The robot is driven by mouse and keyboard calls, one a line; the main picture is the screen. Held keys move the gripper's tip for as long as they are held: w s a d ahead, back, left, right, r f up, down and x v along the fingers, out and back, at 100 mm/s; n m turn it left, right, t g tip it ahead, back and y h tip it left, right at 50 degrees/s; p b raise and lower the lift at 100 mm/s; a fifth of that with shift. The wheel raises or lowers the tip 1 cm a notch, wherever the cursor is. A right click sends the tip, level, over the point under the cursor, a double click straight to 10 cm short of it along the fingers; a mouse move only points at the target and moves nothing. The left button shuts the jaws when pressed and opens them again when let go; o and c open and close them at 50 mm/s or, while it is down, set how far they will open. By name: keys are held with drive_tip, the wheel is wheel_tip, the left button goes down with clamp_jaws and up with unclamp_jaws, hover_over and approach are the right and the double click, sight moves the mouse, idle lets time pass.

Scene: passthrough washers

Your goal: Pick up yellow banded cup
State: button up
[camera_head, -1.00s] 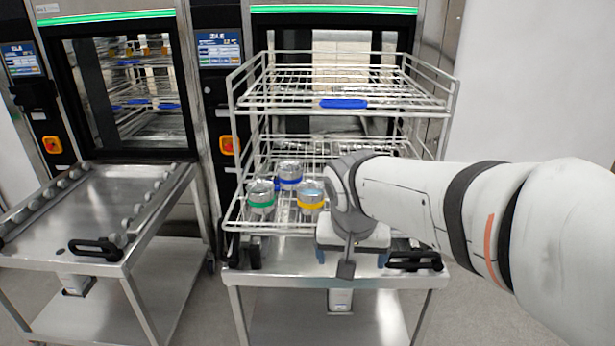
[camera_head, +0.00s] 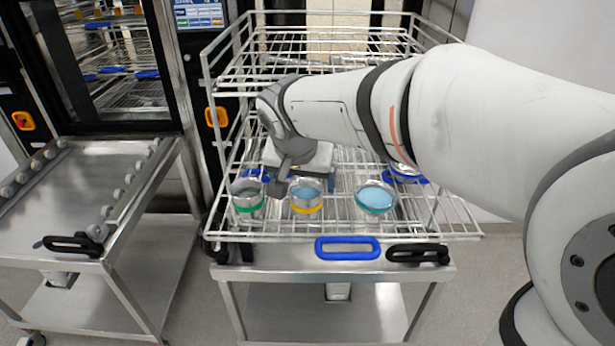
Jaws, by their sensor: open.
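The yellow banded cup (camera_head: 306,197) stands upright on the lower wire shelf of the rack, near its front edge. It is a metal cup with a light blue inside. My gripper (camera_head: 281,184) is open, just left of and behind the yellow banded cup and close to it. One dark finger shows between this cup and the green banded cup (camera_head: 247,199). The other finger is hidden, and I cannot tell whether the fingers touch or straddle the cup.
A teal banded cup (camera_head: 375,198) stands to the right. Blue banded cups are partly hidden behind my gripper and arm. A steel cart (camera_head: 80,195) stands at the left.

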sight(307, 195)
drive_tip(key=p+x, duration=0.1)
drive_tip(key=x, duration=0.6)
drive_tip(key=shift+w+f+p, duration=0.15)
drive_tip(key=shift+w+p, duration=0.1)
drive_tip(key=shift+p, duration=0.05)
drive_tip(key=shift+c, duration=0.5)
drive_tip(key=c, duration=1.1)
